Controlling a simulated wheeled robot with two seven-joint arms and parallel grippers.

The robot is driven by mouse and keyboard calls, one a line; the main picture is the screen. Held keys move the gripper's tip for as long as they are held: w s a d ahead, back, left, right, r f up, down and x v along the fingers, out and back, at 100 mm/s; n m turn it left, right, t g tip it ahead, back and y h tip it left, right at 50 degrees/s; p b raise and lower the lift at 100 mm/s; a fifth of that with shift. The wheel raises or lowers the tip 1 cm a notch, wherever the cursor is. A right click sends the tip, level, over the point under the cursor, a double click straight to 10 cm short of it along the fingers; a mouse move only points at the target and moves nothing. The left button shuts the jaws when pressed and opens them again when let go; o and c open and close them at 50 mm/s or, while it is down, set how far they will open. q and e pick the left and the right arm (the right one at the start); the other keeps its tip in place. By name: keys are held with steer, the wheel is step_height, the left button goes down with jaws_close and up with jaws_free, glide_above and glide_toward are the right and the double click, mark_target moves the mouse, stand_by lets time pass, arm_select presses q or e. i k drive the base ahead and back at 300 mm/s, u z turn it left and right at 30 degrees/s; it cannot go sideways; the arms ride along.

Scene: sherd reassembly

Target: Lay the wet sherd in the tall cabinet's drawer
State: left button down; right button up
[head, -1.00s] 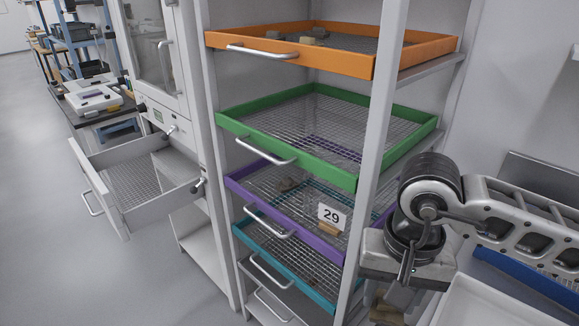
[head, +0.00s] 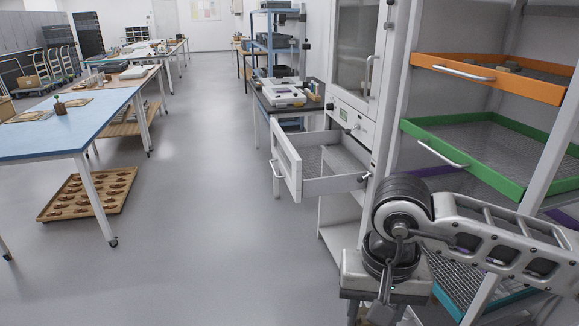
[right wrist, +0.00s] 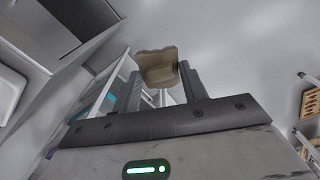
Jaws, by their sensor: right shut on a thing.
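The tall white cabinet (head: 345,105) with a glass door stands right of centre in the head view. Its white drawer (head: 288,172) is pulled out below the small control panel; the inside that shows looks empty. My right gripper (right wrist: 163,85) is shut on a brown sherd (right wrist: 158,66), which sticks out past the fingertips in the right wrist view. In the head view my right wrist is at the bottom, right of the open drawer and nearer to me; the fingers are mostly cut off or hidden there. My left gripper is not in view.
A rack with an orange tray (head: 490,79), a green tray (head: 480,165) and lower trays stands at right, partly behind my right arm. A blue-topped table (head: 60,130) and a low tray of sherds (head: 88,193) are at left. The middle floor is clear.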

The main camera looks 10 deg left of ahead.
mark_target(316, 165)
steer(key=u, duration=0.85)
steer(key=i, duration=2.65)
steer(key=z, duration=1.25)
steer(key=i, duration=0.5)
steer(key=z, duration=0.1)
